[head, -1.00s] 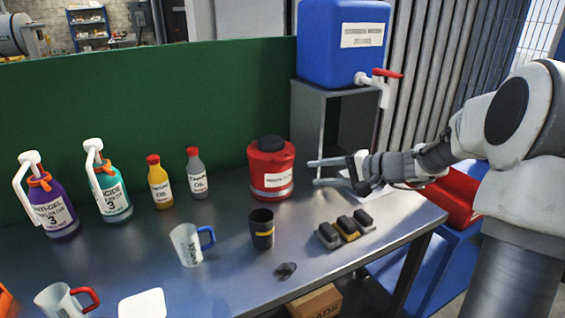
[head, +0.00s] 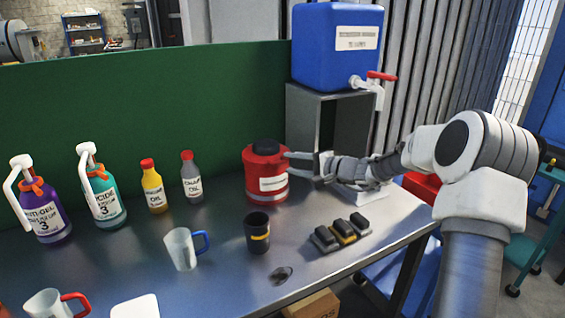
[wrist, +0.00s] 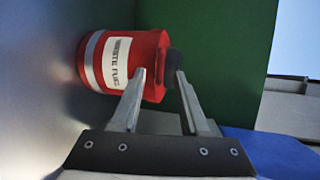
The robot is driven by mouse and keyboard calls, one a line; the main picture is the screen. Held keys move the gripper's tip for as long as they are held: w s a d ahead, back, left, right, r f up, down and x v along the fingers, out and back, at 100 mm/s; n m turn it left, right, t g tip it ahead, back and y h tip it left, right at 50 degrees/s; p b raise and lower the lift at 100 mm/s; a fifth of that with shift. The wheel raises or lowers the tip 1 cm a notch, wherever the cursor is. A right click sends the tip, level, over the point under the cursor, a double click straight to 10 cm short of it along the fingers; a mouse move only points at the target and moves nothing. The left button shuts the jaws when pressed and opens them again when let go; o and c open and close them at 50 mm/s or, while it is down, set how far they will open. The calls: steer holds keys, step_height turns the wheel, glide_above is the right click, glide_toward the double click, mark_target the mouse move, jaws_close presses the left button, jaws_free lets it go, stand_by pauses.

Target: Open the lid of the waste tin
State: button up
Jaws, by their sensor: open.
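The waste tin (head: 266,186) is a red can with a pale label and a black knob on its lid (head: 265,147). It stands upright on the metal table near the green panel. In the wrist view the tin (wrist: 116,62) appears sideways, its black knob (wrist: 174,62) on the right. My gripper (head: 290,165) is open and empty, coming from the right at the upper part of the tin. In the wrist view its fingertips (wrist: 159,74) lie one over the tin's red top and one past the knob. Whether they touch it cannot be told. The lid looks shut.
A blue water container (head: 337,45) with a red-handled tap sits on a grey stand (head: 300,118) right behind the tin. Oil bottles (head: 192,178) stand to the left. A black cup (head: 257,234), a clear mug (head: 181,250) and several small dark blocks (head: 342,233) are in front.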

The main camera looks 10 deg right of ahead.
mark_target(284, 161)
steer(key=shift+x, duration=2.05)
steer(key=shift+r, duration=0.1)
jaws_close()
